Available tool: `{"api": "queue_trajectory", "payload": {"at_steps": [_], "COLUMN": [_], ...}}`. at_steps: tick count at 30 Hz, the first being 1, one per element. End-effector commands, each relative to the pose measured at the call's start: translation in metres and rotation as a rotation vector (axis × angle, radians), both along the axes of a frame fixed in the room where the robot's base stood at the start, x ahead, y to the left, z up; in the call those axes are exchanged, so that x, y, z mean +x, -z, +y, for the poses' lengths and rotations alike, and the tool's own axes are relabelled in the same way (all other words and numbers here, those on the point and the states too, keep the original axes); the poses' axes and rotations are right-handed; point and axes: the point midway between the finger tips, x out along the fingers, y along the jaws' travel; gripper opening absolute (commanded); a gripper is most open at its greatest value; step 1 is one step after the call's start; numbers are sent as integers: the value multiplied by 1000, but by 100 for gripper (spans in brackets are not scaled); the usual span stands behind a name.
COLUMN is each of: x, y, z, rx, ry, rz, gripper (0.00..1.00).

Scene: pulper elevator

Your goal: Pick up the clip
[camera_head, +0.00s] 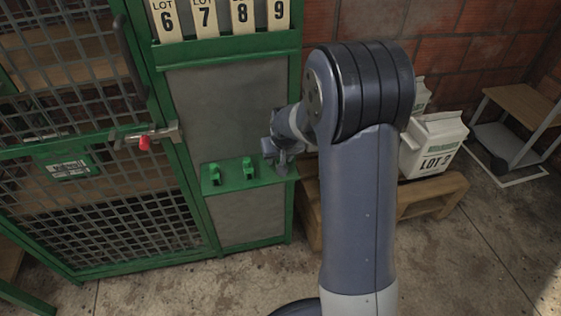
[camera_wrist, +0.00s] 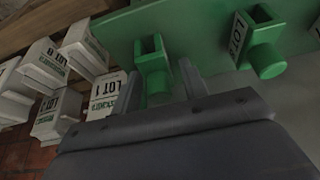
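The clip appears to be one of several green square-topped pieces; I cannot tell which one the task means. In the wrist view, one green clip (camera_wrist: 153,67) stands between the two fingers of my gripper (camera_wrist: 162,82). The fingers are apart, with a gap visible between the clip and the right finger. In the head view my gripper (camera_head: 279,158) is at the right end of a green ledge (camera_head: 230,184), and its fingers are hard to make out. Two green pieces, a left one (camera_head: 215,174) and a right one (camera_head: 248,168), stand on that ledge.
Another green piece (camera_wrist: 265,50) with a LOT tag is right of the fingers. White LOT bags (camera_wrist: 85,50) stand at left. A green mesh gate (camera_head: 90,130) has a red-knobbed latch (camera_head: 146,142). A wooden pallet (camera_head: 430,195) and cart (camera_head: 520,110) are at right.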

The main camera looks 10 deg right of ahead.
Motion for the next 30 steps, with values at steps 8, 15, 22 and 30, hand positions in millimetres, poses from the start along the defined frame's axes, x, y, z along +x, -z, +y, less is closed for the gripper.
{"api": "queue_trajectory", "payload": {"at_steps": [8, 15, 22, 30], "x": [0, 0, 0, 1], "y": [0, 0, -4, -52], "z": [0, 0, 0, 0], "rx": [0, 0, 0, 0], "ry": [0, 0, 0, 0], "rz": [0, 0, -1, -4], "gripper": [19, 2, 2, 2]}}
